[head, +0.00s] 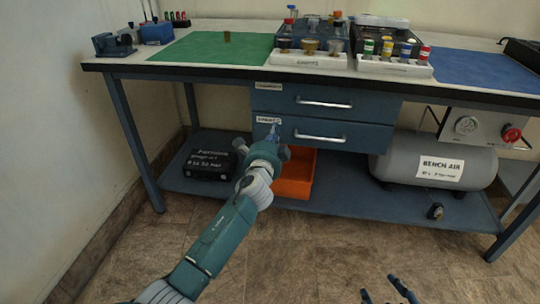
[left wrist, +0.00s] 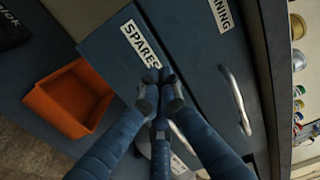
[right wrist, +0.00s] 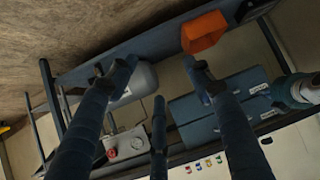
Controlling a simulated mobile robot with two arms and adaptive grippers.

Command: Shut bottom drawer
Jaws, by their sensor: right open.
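The bottom drawer (head: 345,130) is a blue front with a silver bar handle and a "SPARES" label, under the bench top. Its front also shows in the left wrist view (left wrist: 185,65). Any gap between it and the cabinet is too small to tell. My left gripper (head: 273,135) is at the drawer's left end, just below the label. In the left wrist view its fingertips (left wrist: 160,92) are close together, with nothing seen between them; contact with the front is unclear. My right gripper (head: 395,290) is low at the front right, fingers spread and empty in the right wrist view (right wrist: 155,85).
The top drawer (head: 320,101) is above it. An orange bin (head: 295,175), a black case (head: 210,157) and a grey air tank (head: 425,165) stand on the lower shelf (head: 340,205). Racks and jars stand on the bench. The floor in front is clear.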

